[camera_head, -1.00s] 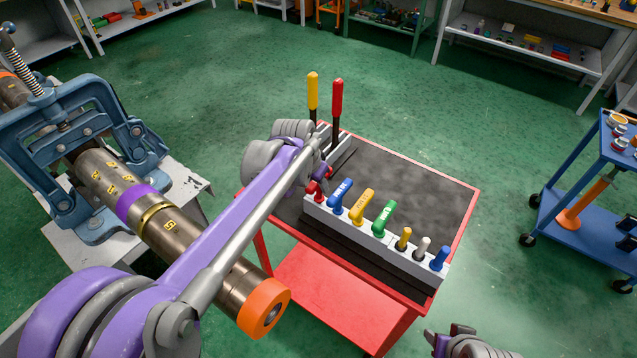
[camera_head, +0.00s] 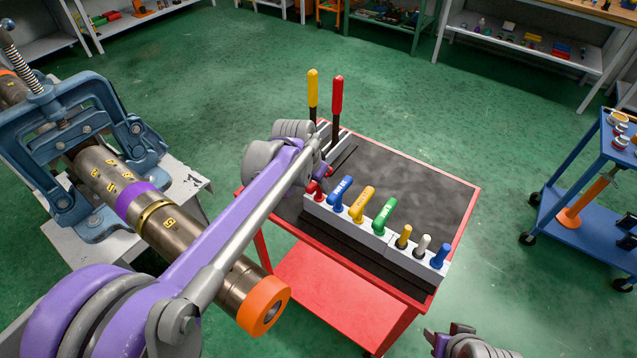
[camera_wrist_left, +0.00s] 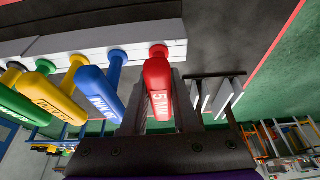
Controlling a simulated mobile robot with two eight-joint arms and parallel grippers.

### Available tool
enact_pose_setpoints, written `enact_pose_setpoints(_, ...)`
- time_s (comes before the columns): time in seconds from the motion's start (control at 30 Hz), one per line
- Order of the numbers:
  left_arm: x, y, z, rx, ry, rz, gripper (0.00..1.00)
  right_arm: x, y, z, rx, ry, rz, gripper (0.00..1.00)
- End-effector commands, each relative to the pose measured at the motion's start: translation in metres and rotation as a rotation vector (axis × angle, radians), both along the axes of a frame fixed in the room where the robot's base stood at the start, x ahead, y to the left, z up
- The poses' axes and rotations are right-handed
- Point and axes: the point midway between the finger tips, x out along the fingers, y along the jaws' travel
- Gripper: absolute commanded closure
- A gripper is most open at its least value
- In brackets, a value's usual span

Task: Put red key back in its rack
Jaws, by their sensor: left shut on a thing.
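The red key (camera_wrist_left: 158,85), marked 5 MM, is between the fingers of my left gripper (camera_wrist_left: 165,105) in the left wrist view. My left gripper is shut on it. The key's far end meets the end of the white-grey rack (camera_wrist_left: 150,35); I cannot tell how deep it sits. In the head view the red key (camera_head: 317,188) shows at the left end of the rack (camera_head: 372,238), beside the blue key (camera_head: 341,190). My left gripper (camera_head: 325,172) is partly hidden behind its own wrist there. My right gripper (camera_head: 450,338) is at the bottom edge; its opening is unclear.
The rack also holds a yellow key (camera_head: 361,205), a green key (camera_head: 384,216) and several smaller ones. It stands on a red cart (camera_head: 465,232) with a dark top. Yellow and red upright handles (camera_head: 337,95) stand behind. A pipe in a blue vise (camera_head: 65,140) is at left.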

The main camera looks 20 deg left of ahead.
Motion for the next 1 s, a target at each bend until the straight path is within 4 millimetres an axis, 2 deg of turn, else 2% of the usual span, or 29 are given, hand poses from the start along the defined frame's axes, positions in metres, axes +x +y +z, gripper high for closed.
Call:
enact_pose_setpoints(0.17, -0.001, 0.000, -0.001, 0.000, 0.002, 0.000, 1.00, 0.000, 0.000, 0.000, 0.000, 0.000, 0.000, 0.50)
enact_pose_setpoints(0.2, -0.001, 0.000, -0.001, 0.000, 0.002, 0.000, 0.68, 0.000, 0.000, 0.000, 0.000, 0.000, 0.000, 0.50)
enact_pose_setpoints(0.37, -0.001, 0.000, -0.001, 0.000, 0.002, 0.000, 0.39, 0.000, 0.000, 0.000, 0.000, 0.000, 0.000, 0.50)
enact_pose_setpoints(0.4, 0.000, 0.000, -0.001, 0.000, 0.002, 0.000, 0.37, 0.000, 0.000, 0.000, 0.000, 0.000, 0.000, 0.50)
enact_pose_setpoints(0.77, -0.003, 0.001, 0.005, 0.000, 0.001, 0.000, 0.37, 0.000, 0.000, 0.000, 0.000, 0.000, 0.000, 0.50)
enact_pose_setpoints(0.87, -0.007, 0.003, 0.019, 0.000, 0.001, 0.001, 0.37, 0.000, 0.000, 0.002, 0.000, -0.001, 0.000, 0.50)
enact_pose_setpoints(1.0, -0.017, 0.006, 0.046, 0.000, 0.001, 0.001, 0.37, 0.001, 0.000, 0.004, 0.000, -0.002, 0.000, 0.50)
